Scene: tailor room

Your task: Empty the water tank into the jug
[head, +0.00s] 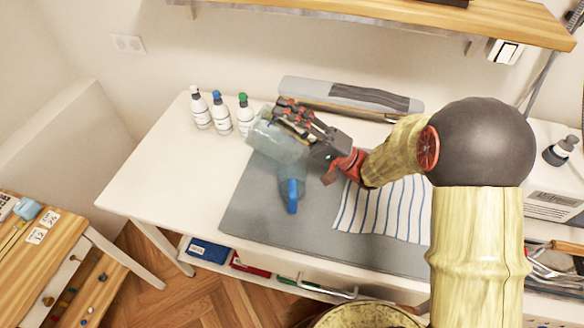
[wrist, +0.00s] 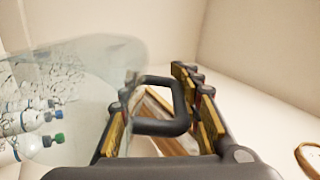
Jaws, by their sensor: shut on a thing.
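The water tank (head: 277,142) is a clear, pale box. It is tilted above the grey mat in the head view. My gripper (head: 291,116) is at its upper right side, shut on it. In the wrist view the tank (wrist: 85,85) fills the left side, and its dark handle (wrist: 183,105) lies between the fingers of my gripper (wrist: 163,95). The jug shows as a clear body with a blue handle (head: 292,196), just below the tank. The tank and my gripper hide part of the jug. I cannot tell whether water is running or whether the two touch.
Several white bottles with coloured caps (head: 221,114) stand left of the tank. A striped cloth (head: 385,208) lies on the grey mat (head: 253,208) to the right. A grey padded board (head: 345,93) lies behind. A wooden shelf (head: 420,14) hangs above. The white table's left end is clear.

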